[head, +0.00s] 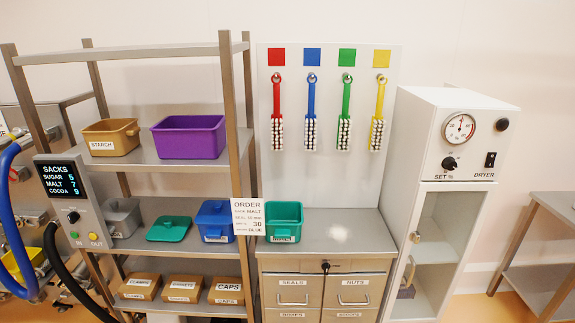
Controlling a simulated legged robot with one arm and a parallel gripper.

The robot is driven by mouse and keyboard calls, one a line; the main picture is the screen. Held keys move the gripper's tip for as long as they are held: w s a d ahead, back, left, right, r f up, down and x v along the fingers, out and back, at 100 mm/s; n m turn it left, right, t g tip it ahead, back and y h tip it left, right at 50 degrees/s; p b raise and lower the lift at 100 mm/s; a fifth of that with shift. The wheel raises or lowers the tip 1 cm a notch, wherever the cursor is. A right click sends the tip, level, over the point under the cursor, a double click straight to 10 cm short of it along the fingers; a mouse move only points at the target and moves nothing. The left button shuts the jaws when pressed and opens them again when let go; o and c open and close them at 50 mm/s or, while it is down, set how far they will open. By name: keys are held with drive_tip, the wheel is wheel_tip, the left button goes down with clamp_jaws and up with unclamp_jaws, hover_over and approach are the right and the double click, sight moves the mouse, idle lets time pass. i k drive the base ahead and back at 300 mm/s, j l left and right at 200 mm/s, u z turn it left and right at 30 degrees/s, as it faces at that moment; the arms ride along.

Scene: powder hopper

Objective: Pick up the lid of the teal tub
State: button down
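The teal tub (284,222) stands open at the left end of the grey cabinet top, with a small label on its front. A flat teal lid (168,229) with a raised handle lies apart from it on the middle shelf of the rack, between a grey tub and a blue tub. My gripper is not in this view, and nothing is seen touching the lid.
The blue tub (214,221) stands close right of the lid, the grey tub (122,217) to its left. An order card (248,217) is beside the teal tub. The rack's front posts and upper shelf (150,159) frame the lid. The cabinet top (340,234) is mostly clear.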

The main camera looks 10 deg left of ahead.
sight(167, 228)
drive_tip(key=u, duration=1.55)
